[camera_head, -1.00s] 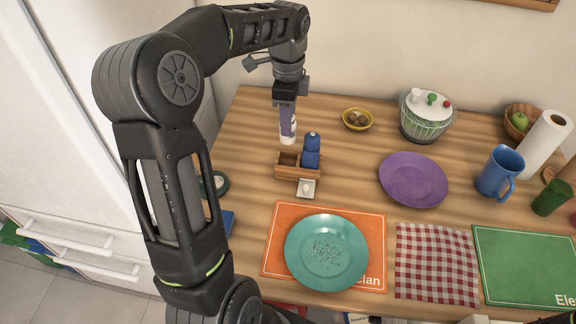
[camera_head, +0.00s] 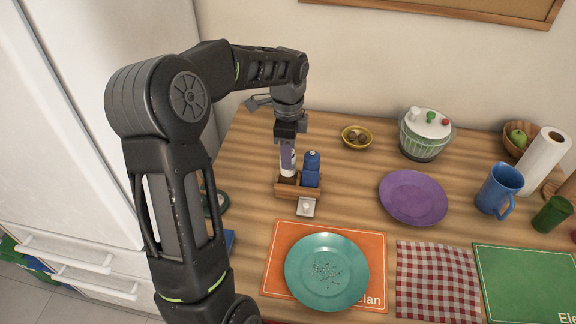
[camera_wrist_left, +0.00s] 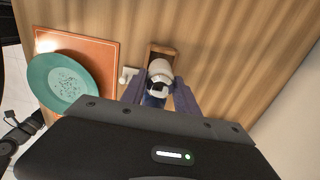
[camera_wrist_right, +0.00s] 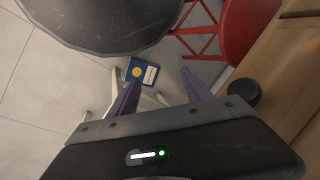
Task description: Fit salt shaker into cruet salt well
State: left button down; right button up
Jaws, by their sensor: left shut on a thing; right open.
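The cruet is a small wooden caddy (camera_head: 297,191) on the counter, also in the left wrist view (camera_wrist_left: 160,49). A blue shaker (camera_head: 311,170) stands in its right compartment. My left gripper (camera_head: 287,150) points down over the left compartment and is shut on the salt shaker (camera_head: 288,164), white-bodied and roughly upright. The shaker also shows between the fingers in the left wrist view (camera_wrist_left: 160,71). Its lower end is at the left compartment; I cannot tell whether it is seated. My right gripper (camera_wrist_right: 155,85) is open and empty, above the floor, away from the caddy.
A small white dish (camera_head: 306,207) lies in front of the caddy. A teal plate (camera_head: 327,272) sits on an orange placemat (camera_head: 375,245). A yellow bowl (camera_head: 356,137) is behind, and a purple plate (camera_head: 413,197) is to the right. Bare counter lies between them.

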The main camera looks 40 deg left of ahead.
pick_arm(q)
jog(key=shift+f, duration=2.45)
jog(key=shift+f, duration=0.1)
jog(key=shift+f, duration=0.15)
jog(key=c, duration=0.9)
grip_release()
jog(key=shift+r, duration=0.2)
notch_tip(320, 180, up, 12)
jog(key=shift+r, duration=0.1)
